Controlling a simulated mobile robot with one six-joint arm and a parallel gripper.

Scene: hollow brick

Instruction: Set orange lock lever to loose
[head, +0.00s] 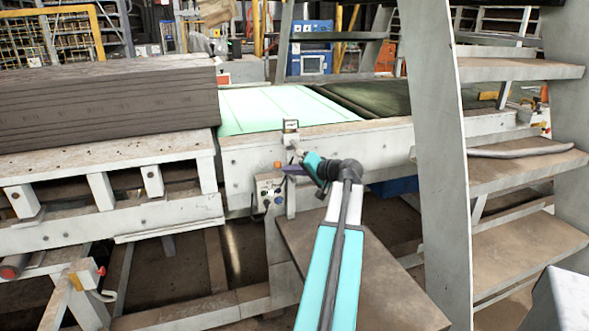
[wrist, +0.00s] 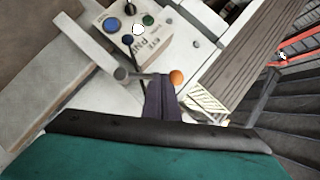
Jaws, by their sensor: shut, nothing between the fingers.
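The orange lock lever shows in the wrist view as a thin rod with an orange ball knob (wrist: 176,77), running from a grey round pivot on the left. In the head view only its orange knob (head: 277,164) shows clearly, just left of my gripper (head: 288,170). My gripper's dark purple fingers (wrist: 163,84) are closed together with nothing between them. Their tips are right beside the knob and rod in the wrist view. I cannot tell whether they touch. The lever's exact setting cannot be read.
A white control panel (wrist: 137,33) with blue, green and white buttons and a black stick is close by the lever; its box shows in the head view (head: 266,188). A white frame beam (head: 350,145) runs behind. Grey stairs (head: 515,165) stand on the right.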

